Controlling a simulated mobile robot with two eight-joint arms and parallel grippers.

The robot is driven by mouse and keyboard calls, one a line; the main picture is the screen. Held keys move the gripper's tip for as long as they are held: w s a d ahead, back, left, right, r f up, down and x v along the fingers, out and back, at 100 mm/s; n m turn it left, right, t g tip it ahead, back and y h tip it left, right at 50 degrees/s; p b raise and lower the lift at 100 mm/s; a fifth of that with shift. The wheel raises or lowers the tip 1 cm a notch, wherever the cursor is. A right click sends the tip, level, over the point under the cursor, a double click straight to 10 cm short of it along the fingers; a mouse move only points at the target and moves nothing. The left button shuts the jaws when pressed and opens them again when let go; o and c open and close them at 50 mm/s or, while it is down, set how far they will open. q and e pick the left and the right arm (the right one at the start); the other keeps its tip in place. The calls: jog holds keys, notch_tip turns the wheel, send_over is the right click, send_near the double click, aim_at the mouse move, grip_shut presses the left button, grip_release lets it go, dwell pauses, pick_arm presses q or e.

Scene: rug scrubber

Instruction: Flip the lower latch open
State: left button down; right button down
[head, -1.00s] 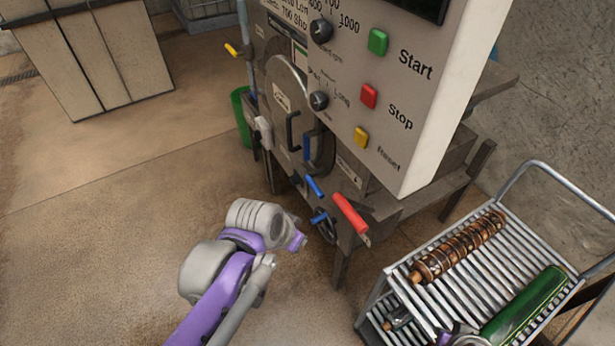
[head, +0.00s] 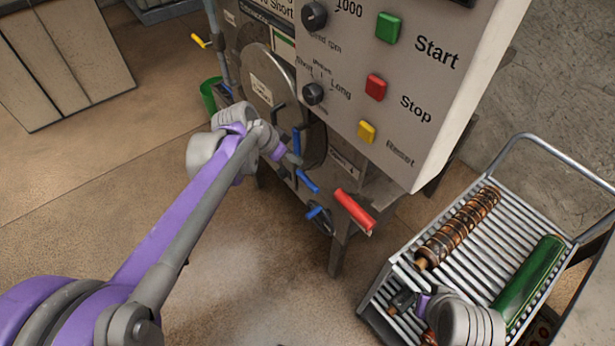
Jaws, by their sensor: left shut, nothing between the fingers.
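The machine's round grey door (head: 268,80) is partly hidden behind my left wrist. An upright blue lever (head: 296,142) is at the door's right edge. A second blue lever (head: 307,181) slants below it, and a blue handle (head: 314,213) is lower still. I cannot tell for sure which is the lower latch. My left gripper (head: 293,159) is shut and empty, between the upper two blue levers in the picture; contact is unclear. My right wrist shows at the cart, with its gripper (head: 403,301) small and dark at the cart's near-left edge; its jaws are unclear.
A red handle (head: 354,211) juts out right of the blue levers. The control panel (head: 400,75) overhangs above. A metal cart (head: 395,265) at right holds a brown roller (head: 458,228) and a green cylinder (head: 528,284).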

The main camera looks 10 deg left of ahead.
pick_arm(q)
send_over(309, 187)
jog(key=f, duration=0.8)
jog(key=shift+w+d+b, duration=0.1)
jog(key=shift+w+b, duration=0.2)
jog(key=shift+w, duration=0.05)
notch_tip(309, 187, down, 3)
jog(key=shift+r, duration=0.15)
jog(key=shift+s+a+f, duration=0.1)
jog(key=shift+s+f, duration=0.05)
jog(key=shift+f, duration=0.25)
jog(key=shift+s+a+f, duration=0.1)
jog(key=shift+f, duration=0.3)
jog(key=shift+f, duration=0.1)
